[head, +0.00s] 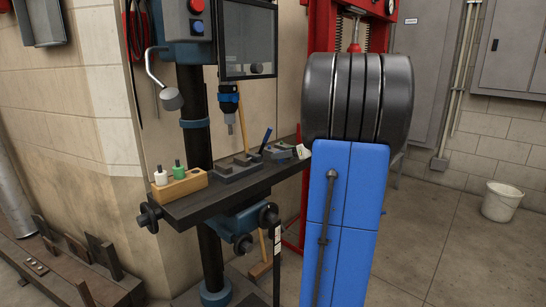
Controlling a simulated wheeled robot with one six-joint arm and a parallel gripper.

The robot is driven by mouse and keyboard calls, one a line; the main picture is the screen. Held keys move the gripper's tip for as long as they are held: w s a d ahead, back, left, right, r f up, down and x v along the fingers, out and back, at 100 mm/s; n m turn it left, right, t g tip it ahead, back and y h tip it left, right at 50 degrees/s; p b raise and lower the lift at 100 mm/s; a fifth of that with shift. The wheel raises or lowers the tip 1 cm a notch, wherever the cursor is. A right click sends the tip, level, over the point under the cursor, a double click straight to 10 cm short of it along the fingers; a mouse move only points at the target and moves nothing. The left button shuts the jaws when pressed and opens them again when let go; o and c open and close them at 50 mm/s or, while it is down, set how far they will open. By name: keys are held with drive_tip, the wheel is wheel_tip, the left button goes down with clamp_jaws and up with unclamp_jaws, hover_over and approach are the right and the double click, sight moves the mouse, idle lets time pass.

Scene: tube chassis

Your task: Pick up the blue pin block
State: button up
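No thing that I can surely name as the blue pin block shows in the head view. A thin blue rod (266,139) stands tilted on the far part of the dark drill press table (218,198), next to small dark metal blocks (279,153). I cannot tell whether it is part of a pin block. A wooden block (181,187) on the near left of the table holds a white-topped piece (160,177) and a green-topped piece (179,171). My gripper is not in view.
A dark vise (238,168) sits mid-table under the drill chuck (229,98). Dark crank handles (148,216) stick out from the table's side. A white bucket (501,201) stands on open floor at right.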

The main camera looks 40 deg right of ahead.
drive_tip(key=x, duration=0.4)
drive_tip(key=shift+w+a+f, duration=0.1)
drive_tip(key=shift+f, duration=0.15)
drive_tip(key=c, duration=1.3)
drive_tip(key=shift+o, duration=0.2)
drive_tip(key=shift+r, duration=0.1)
